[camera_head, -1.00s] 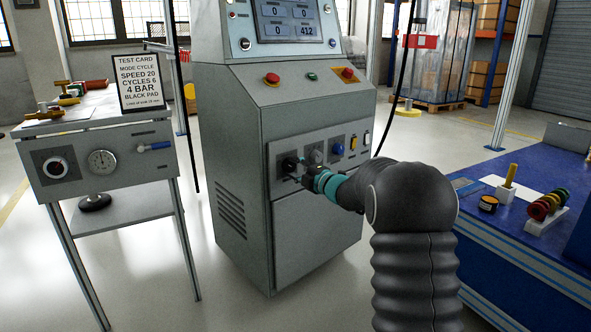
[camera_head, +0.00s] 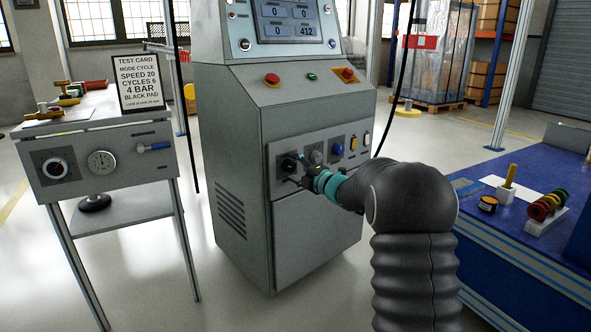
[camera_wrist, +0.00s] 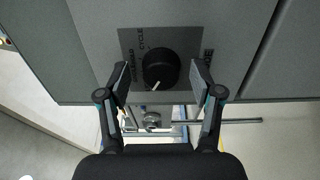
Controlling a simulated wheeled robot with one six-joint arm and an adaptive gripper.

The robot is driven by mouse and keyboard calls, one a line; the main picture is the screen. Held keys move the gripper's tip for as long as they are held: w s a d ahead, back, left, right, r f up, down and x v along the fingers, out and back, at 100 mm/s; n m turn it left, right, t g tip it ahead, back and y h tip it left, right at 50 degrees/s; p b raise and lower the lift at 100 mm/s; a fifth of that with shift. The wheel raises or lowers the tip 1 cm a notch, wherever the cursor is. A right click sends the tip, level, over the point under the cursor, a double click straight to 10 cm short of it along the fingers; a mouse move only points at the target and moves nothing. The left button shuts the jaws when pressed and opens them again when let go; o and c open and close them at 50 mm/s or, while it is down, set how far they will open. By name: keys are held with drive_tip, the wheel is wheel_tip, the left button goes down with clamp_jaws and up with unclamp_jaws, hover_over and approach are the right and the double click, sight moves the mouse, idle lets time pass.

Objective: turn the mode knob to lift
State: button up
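The mode knob (camera_wrist: 160,69) is a round black knob on a dark square plate (camera_wrist: 129,40), between my fingertips in the wrist view. Its white pointer mark is at the lower edge, slightly left. My gripper (camera_wrist: 161,67) is open, one finger on each side of the knob, with a visible gap on both sides. In the head view the knob (camera_head: 288,164) is at the left of the machine's lower control panel, with my gripper (camera_head: 297,169) just in front of it.
Right of the mode knob are a grey knob (camera_head: 316,157), a blue knob (camera_head: 338,149) and small switches (camera_head: 353,142).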

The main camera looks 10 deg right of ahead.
drive_tip(key=v, duration=1.2)
idle(0.3)
